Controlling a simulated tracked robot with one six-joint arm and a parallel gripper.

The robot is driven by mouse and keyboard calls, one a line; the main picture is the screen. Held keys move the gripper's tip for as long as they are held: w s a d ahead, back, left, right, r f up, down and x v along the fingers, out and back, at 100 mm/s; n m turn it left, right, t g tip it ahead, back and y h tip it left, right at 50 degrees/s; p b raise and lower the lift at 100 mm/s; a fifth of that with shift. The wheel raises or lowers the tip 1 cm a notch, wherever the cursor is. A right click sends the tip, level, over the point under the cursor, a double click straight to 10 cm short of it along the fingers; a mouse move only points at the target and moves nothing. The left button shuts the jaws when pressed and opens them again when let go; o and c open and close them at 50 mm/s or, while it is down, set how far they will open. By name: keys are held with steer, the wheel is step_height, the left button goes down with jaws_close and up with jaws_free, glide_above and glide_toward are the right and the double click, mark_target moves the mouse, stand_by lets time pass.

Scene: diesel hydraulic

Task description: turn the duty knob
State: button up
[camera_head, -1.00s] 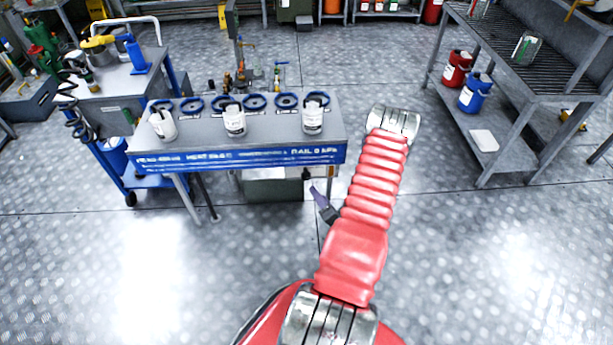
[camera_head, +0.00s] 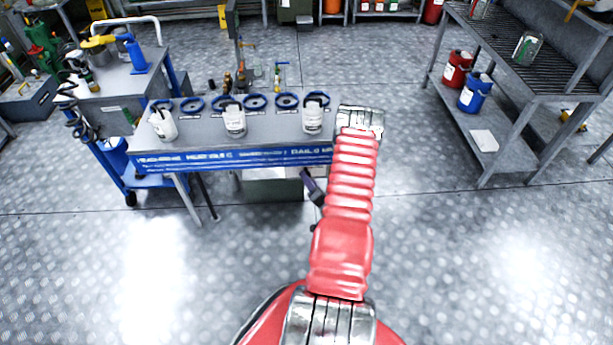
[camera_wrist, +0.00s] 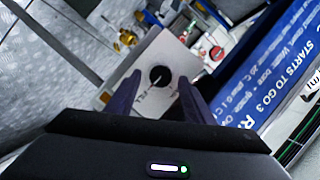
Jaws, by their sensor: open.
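The duty knob (camera_wrist: 160,77) is a round black knob with a light pointer line, on a pale square panel (camera_wrist: 150,55) with partly readable lettering. It shows in the wrist view just beyond my gripper's fingertips. My gripper (camera_wrist: 155,95) has its two dark purple fingers apart, one on each side of the knob in the picture, with nothing between them. I cannot tell how far the fingertips are from the panel. In the head view my gripper (camera_head: 312,187) is mostly hidden behind my red arm, low in front of the bench, and the knob is not seen.
A grey bench (camera_head: 195,132) with a blue lettered front edge carries white canisters (camera_head: 234,120) and blue rings (camera_head: 255,101). Its blue front fills the right of the wrist view (camera_wrist: 265,75). A blue cart (camera_head: 150,180) stands left, a shelf rack (camera_head: 520,85) right. The floor in front is clear.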

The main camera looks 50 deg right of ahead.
steer(key=shift+x, duration=2.05)
